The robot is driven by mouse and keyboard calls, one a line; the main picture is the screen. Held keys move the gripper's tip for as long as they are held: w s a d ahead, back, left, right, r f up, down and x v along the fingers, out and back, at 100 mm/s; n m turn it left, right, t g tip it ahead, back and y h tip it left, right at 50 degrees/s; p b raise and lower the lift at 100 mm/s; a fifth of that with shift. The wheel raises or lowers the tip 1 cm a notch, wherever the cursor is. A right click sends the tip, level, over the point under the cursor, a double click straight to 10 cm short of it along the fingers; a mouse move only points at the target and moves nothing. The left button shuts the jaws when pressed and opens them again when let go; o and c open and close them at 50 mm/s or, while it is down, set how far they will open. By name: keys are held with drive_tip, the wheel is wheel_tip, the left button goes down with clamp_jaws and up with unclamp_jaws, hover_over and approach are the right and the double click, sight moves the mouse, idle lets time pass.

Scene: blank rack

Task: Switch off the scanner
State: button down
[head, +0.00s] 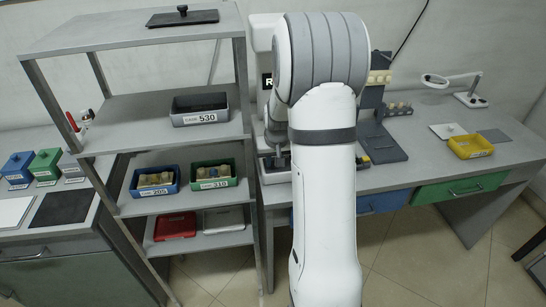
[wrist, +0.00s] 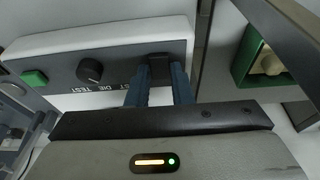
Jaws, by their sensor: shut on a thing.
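The scanner is a white machine (head: 262,38) on the desk, mostly hidden behind my arm in the head view. A dark display with part of a letter shows on it. In the wrist view its white housing (wrist: 110,35) has a grey front panel with a green button (wrist: 34,77), a black round knob (wrist: 90,70) and a black switch (wrist: 160,66). Printed lettering beside the knob is partly covered. My gripper (wrist: 160,82) has its two blue-grey fingers on either side of the black switch and is shut on it. The switch's position is unclear.
A grey shelf rack (head: 120,40) stands left of the scanner, with a box marked 530 (head: 200,108), a blue bin (head: 155,181) and a green bin (head: 213,175). A yellow tray (head: 470,146) and a magnifier lamp (head: 468,98) are on the desk's right side.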

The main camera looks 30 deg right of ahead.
drive_tip(key=shift+w+r+g+y+p, duration=0.1)
drive_tip(key=shift+w+g+y+p, duration=0.25)
drive_tip(key=shift+g+p, duration=0.8)
drive_tip(key=c, duration=1.3)
unclamp_jaws()
drive_tip(key=r, duration=0.7)
drive_tip(key=shift+s+r, duration=0.2)
drive_tip(key=shift+r, duration=0.15)
